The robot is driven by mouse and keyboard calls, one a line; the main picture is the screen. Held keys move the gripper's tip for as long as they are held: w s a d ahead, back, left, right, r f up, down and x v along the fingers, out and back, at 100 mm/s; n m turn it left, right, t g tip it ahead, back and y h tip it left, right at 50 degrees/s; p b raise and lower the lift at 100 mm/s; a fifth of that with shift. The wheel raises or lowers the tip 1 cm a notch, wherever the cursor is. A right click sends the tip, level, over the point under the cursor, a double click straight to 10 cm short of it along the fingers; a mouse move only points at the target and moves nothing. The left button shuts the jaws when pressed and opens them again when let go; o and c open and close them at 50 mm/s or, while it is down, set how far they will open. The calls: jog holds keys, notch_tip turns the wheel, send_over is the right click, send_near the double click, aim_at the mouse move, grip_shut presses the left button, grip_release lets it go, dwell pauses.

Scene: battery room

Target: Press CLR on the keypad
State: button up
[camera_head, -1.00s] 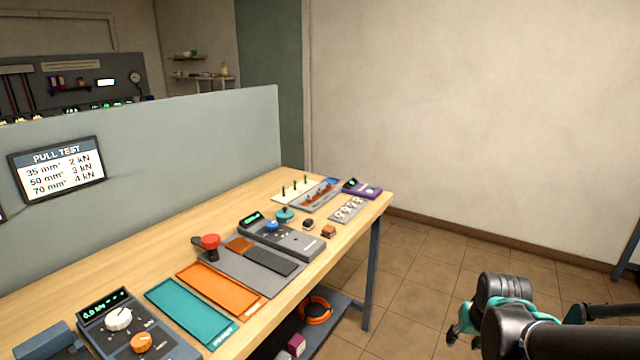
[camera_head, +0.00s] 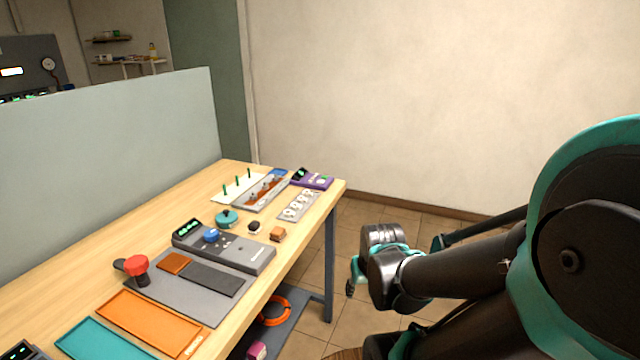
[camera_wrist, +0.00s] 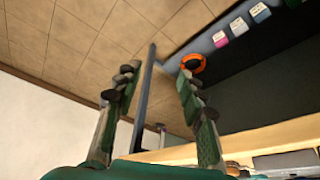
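No label CLR can be read in any view, and I cannot make out a keypad for certain. A grey device (camera_head: 222,246) on the workbench has a lit green display, a blue knob and small buttons too small to read. A purple device (camera_head: 312,180) with a small dark screen and a green spot sits at the bench's far right corner. My gripper (camera_wrist: 157,76) is open and empty in the wrist view, its two fingers apart. It points toward the floor and the bench's underside, touching nothing. In the head view my arm is right of the bench.
The wooden workbench (camera_head: 70,280) holds an orange tray (camera_head: 150,322), a teal tray (camera_head: 95,342), a red-topped knob (camera_head: 136,268) and several small parts. A grey partition (camera_head: 110,155) stands behind. An orange ring (camera_head: 274,311) lies on the lower shelf.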

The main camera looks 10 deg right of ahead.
grip_shut()
dwell(1.3)
